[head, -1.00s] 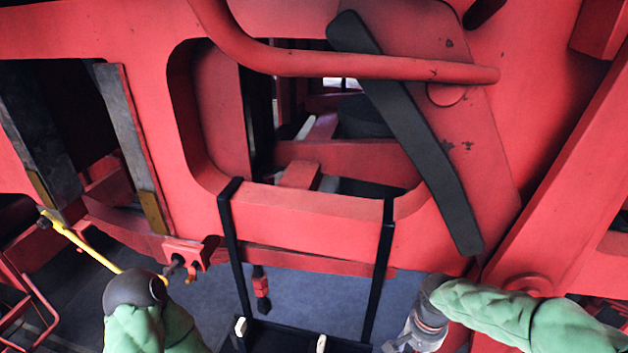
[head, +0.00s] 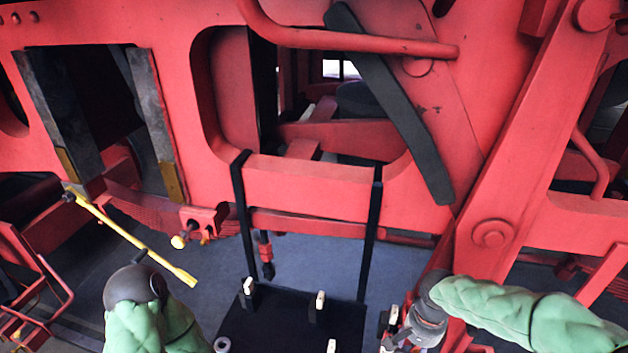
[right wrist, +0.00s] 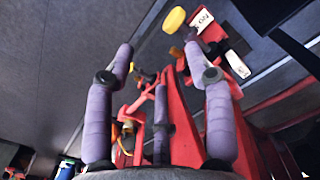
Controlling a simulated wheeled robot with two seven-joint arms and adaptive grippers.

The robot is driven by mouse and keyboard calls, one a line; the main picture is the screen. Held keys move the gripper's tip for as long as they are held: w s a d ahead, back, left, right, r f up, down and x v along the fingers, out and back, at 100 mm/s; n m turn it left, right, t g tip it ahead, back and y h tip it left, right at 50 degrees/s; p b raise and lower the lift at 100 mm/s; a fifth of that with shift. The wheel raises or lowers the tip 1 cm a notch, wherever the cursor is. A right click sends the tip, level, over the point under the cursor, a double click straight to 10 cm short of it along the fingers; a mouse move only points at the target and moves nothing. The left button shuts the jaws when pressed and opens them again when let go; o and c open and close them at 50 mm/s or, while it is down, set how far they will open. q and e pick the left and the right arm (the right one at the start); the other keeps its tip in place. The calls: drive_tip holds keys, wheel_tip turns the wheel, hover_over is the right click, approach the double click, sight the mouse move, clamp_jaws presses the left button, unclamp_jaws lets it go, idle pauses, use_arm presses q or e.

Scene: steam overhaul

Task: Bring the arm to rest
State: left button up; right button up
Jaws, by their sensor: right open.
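My right arm in its green sleeve comes in from the right in the head view. My right gripper (head: 392,328) is low there, beside the black hanging tray, and only partly shows. In the right wrist view its purple fingers (right wrist: 158,58) are spread, with nothing between their tips. My left arm (head: 135,288) is at the lower left of the head view, with its green sleeve and dark joint showing. The left gripper itself does not show.
A black tray (head: 262,322) with white-topped pieces hangs by two black straps from the red frame (head: 310,182). A yellow bar (head: 130,235) slants above my left arm. A red diagonal beam (head: 525,150) stands behind my right arm. Grey floor shows below.

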drive_tip(key=s+a+f+n+y, duration=0.1)
drive_tip(key=s+a+f, duration=0.35)
drive_tip(key=f, duration=0.35)
drive_tip(key=s+a+f+n+y, duration=0.25)
drive_tip(key=a+f, duration=0.25)
drive_tip(key=f, duration=0.4)
drive_tip(key=s+a+f+n+y, duration=0.1)
drive_tip(key=s+a+f, duration=0.4)
drive_tip(key=f, duration=0.3)
use_arm(q)
wheel_tip(320, 180, down, 22)
drive_tip(key=b, duration=2.1)
drive_tip(key=shift+s+r+b, duration=0.15)
drive_tip(key=shift+r+b, duration=0.05)
drive_tip(key=shift+b, duration=0.1)
use_arm(e)
wheel_tip(320, 180, down, 22)
drive_tip(key=shift+w+d+t, duration=0.2)
drive_tip(key=shift+w+t, duration=0.05)
drive_tip(key=shift+t, duration=0.05)
